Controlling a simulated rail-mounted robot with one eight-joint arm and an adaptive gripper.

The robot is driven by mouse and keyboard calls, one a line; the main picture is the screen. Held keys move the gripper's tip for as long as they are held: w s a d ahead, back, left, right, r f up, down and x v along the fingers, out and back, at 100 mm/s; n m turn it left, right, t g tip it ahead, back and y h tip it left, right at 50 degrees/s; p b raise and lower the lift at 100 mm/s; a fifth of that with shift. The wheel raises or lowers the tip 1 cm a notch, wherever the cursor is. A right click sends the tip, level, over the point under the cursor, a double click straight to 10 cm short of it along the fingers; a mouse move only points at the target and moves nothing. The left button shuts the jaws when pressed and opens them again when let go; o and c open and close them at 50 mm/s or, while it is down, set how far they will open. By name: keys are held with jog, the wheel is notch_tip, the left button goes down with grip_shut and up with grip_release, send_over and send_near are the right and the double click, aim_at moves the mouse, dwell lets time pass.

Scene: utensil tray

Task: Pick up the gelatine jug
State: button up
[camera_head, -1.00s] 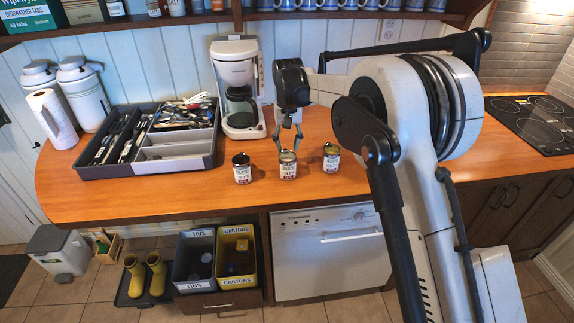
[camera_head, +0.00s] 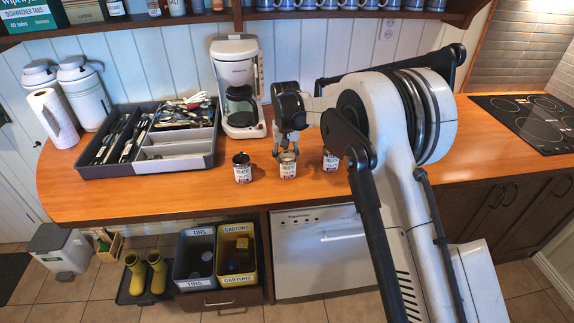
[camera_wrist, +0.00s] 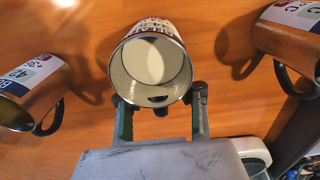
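Three small metal jugs with white labels stand upright in a row on the counter: a left one (camera_head: 242,172), a middle one (camera_head: 288,170) and a right one (camera_head: 330,160), partly hidden by my arm. My gripper (camera_head: 286,153) is low over the middle jug. In the wrist view the middle jug (camera_wrist: 150,60) shows a pale inside, with the fingers of my gripper (camera_wrist: 160,100) on either side of its near rim. The fingers look open, not clearly pressing on it.
A coffee maker (camera_head: 240,85) stands behind the jugs, and a grey utensil tray (camera_head: 178,162) lies to the left. The neighbouring jugs are close on both sides. Bare wooden counter (camera_head: 110,200) lies in front, and a hob (camera_head: 530,120) is at the right.

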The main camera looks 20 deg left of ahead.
grip_shut()
jog(key=shift+r, duration=0.1)
